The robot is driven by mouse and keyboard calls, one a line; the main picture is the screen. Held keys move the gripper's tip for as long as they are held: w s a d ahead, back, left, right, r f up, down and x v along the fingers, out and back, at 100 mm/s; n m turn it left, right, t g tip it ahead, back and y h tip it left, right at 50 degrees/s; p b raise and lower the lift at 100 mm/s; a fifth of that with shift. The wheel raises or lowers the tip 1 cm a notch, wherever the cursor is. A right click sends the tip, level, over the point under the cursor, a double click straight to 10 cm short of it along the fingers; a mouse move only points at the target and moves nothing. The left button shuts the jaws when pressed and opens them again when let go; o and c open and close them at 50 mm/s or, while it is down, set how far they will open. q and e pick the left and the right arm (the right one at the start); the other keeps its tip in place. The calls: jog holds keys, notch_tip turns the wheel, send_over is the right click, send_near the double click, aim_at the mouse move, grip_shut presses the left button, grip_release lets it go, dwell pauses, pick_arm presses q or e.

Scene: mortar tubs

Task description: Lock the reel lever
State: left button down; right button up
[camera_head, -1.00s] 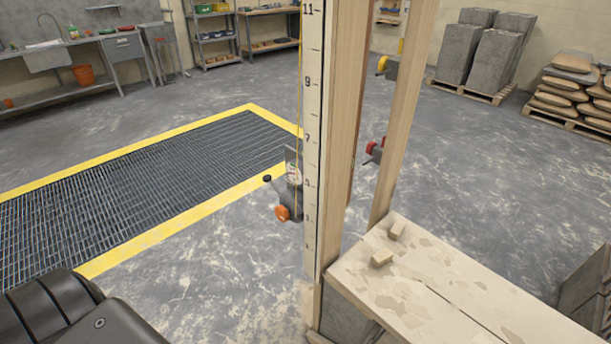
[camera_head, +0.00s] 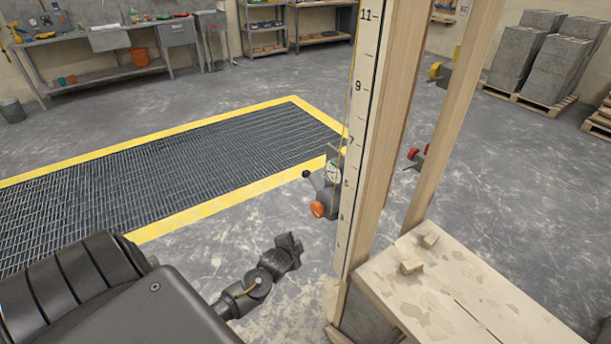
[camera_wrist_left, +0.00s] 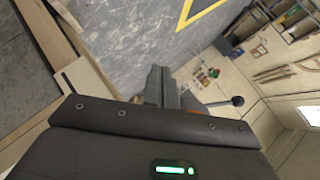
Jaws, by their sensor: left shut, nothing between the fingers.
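The reel (camera_head: 331,190) is a small grey unit with a round dial, mounted on the left side of the numbered wooden post. Its lever sticks out to the left and ends in a black ball knob (camera_head: 306,174). An orange knob (camera_head: 317,209) sits below it. My left gripper (camera_head: 291,243) is shut and empty, below and left of the reel and apart from it in the picture. In the left wrist view the shut fingers (camera_wrist_left: 162,86) point ahead, with the black ball knob (camera_wrist_left: 238,100) to their right; the reel body is mostly hidden. My right gripper is out of view.
The numbered post (camera_head: 360,150) rises just right of the reel. A stained bench top (camera_head: 450,300) with small wood blocks adjoins its foot. A yellow-edged floor grate (camera_head: 170,170) lies behind left. The floor between my left gripper and the grate is clear.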

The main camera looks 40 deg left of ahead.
pick_arm(q)
jog(key=w+r+m+t, duration=0.1)
jog(key=w+r, duration=0.1)
jog(key=r, duration=0.8)
jog(key=w+a+r+t+y, duration=0.1)
jog(key=w+r+t, duration=0.1)
jog(key=r, duration=0.7)
jog(key=shift+w+a+r+m, duration=0.25)
jog(key=shift+r+m, duration=0.1)
jog(key=shift+m, duration=0.05)
jog(key=p, duration=0.2)
send_near(310, 179)
jog(key=w+r, duration=0.2)
jog(key=w, duration=0.2)
jog(key=shift+w+a+f, duration=1.15)
jog(key=shift+a, duration=0.25)
